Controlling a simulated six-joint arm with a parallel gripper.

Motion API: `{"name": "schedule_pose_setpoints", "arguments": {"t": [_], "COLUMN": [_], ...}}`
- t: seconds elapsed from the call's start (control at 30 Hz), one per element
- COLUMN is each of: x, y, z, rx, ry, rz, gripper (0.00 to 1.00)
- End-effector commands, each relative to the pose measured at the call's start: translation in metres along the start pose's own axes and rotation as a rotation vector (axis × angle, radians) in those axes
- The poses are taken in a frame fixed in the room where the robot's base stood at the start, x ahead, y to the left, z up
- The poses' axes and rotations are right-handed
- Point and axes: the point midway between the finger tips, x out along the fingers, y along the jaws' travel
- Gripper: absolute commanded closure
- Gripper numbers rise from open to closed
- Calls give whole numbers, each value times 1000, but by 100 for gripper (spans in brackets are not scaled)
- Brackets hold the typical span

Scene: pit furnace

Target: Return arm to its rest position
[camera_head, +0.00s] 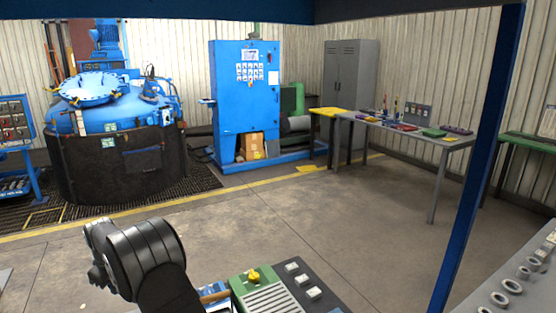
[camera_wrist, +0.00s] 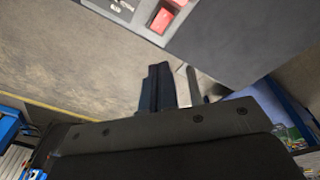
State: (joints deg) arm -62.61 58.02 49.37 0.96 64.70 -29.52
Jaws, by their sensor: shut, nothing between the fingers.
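My gripper (camera_wrist: 157,72) shows in the wrist view as dark fingers close together, shut and empty, pointing up the picture over grey floor. A dark grey panel edge with a red rocker switch (camera_wrist: 164,21) lies beyond the fingertips; I cannot tell the distance. In the head view my black arm rises from the bottom edge left of centre, with its rounded joint in front of the open floor. My fingers cannot be made out in that view.
A control box with a yellow knob (camera_head: 254,275) stands close beside my arm. Behind are the round furnace (camera_head: 110,165), a blue cabinet (camera_head: 231,110) and a grey table (camera_head: 440,141) with tools. A bench with metal rings (camera_head: 530,262) is at right. The middle floor is clear.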

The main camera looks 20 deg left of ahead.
Motion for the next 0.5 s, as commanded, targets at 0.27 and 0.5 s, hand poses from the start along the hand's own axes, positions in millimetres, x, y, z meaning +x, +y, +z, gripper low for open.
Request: {"name": "schedule_pose_setpoints", "arguments": {"t": [0.27, 0.5], "x": [-37, -67], "y": [-6, -11], "z": [1, 4], "rx": [-249, -459], "ry": [-15, -29], "rz": [10, 15], "gripper": [100, 100]}}
